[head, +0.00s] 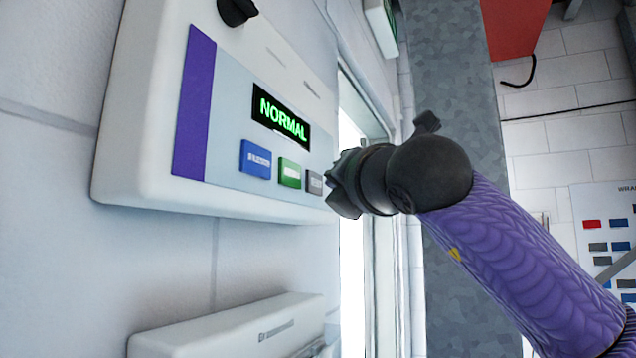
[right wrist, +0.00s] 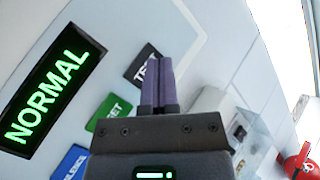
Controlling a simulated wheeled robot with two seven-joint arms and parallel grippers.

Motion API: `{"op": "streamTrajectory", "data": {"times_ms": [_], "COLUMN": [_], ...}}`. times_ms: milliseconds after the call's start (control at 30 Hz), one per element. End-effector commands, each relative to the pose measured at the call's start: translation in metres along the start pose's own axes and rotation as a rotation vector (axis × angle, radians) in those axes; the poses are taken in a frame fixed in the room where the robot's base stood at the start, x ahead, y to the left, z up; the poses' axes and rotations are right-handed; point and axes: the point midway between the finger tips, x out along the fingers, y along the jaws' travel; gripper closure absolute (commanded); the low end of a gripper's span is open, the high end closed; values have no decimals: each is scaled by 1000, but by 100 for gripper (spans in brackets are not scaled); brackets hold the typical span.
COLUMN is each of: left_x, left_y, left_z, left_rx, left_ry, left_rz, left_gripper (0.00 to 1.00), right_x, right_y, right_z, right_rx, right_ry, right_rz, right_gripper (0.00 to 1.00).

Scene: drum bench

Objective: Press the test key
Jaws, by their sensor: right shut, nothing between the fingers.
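The white wall panel (head: 150,130) has a dark display (head: 281,117) reading NORMAL in green. Below the display sit a blue key (head: 256,160), a green key (head: 290,173) and the dark grey test key (head: 315,182). In the right wrist view the test key (right wrist: 142,66) shows the word TEST, partly covered by my fingers. My right gripper (head: 337,184) is shut and empty. Its purple fingertips (right wrist: 158,64) are over the right part of the test key in the wrist view. I cannot tell whether they touch it. My left gripper is out of view.
A dark knob (head: 237,10) sits on the panel's upper part. A white box (head: 230,330) is mounted on the wall below. A grey column (head: 460,120) stands behind my right arm. A red object (right wrist: 299,162) shows at the lower right of the wrist view.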

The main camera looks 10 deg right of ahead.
Motion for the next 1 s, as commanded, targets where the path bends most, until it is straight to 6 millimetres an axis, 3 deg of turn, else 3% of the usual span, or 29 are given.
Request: {"op": "streamTrajectory", "data": {"times_ms": [1000], "left_x": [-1], "left_y": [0], "left_z": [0], "left_rx": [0], "left_ry": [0], "left_rz": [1], "left_gripper": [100], "right_x": [9], "right_y": [7], "right_z": [-7], "right_rx": [0], "right_ry": [0], "right_rz": [0], "right_gripper": [100]}}
